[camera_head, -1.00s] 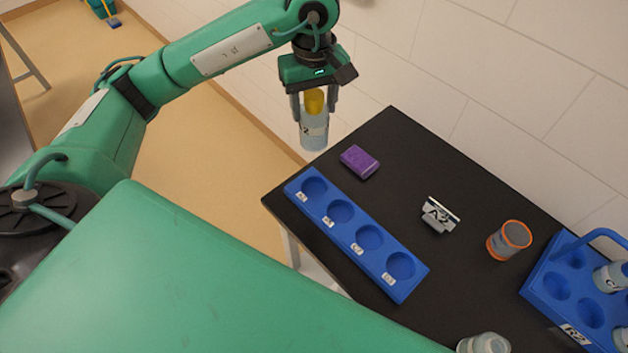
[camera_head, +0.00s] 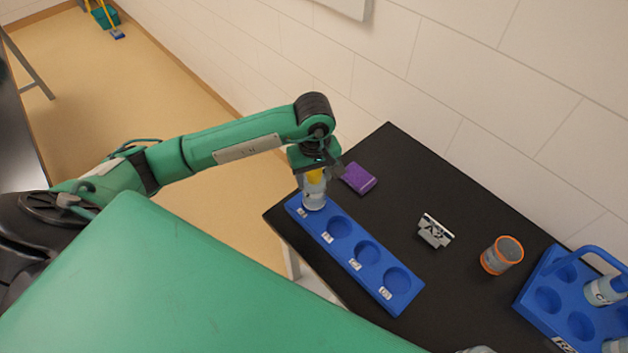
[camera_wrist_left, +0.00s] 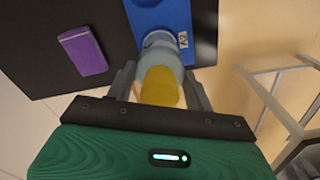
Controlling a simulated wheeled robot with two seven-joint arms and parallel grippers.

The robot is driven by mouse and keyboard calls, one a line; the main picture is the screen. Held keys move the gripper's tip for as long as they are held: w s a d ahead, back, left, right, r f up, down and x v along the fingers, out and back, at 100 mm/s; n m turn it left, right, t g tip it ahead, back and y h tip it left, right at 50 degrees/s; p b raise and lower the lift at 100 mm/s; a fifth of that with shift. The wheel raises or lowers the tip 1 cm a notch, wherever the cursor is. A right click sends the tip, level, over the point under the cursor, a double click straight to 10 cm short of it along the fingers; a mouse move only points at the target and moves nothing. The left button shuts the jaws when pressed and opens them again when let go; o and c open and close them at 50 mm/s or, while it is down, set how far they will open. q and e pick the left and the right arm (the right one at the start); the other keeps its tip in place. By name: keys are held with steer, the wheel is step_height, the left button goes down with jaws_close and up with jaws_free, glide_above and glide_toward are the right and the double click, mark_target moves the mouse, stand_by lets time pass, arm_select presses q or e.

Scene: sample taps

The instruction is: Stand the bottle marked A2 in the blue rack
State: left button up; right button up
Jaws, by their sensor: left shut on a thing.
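My left gripper (camera_head: 315,172) is shut on a clear, pale blue bottle (camera_head: 314,194) with a yellow cap, which also shows in the left wrist view (camera_wrist_left: 160,62). The bottle is upright at the far-left end well of the long blue rack (camera_head: 352,252). Its base covers that well, and I cannot tell whether it is fully seated. The bottle's label is not readable now. The rack's other three wells are empty, with small white labels in front. My right gripper is not in view.
A purple block (camera_head: 358,178) lies close behind the rack's left end. An orange-rimmed grey cup (camera_head: 502,255) and a blue carrier with a handle (camera_head: 540,296), holding bottles, stand at the right. The black table between sign and rack is clear.

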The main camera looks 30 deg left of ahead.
mark_target(314, 185)
arm_select(q)
step_height(314, 185, down, 3)
steer(key=shift+f+p, duration=0.15)
steer(key=shift+p, duration=0.4)
steer(key=shift+f, duration=0.25)
steer(key=o, duration=1.2)
steer(key=shift+b, duration=0.3)
steer(key=o, duration=0.4)
steer(key=shift+r, duration=0.1)
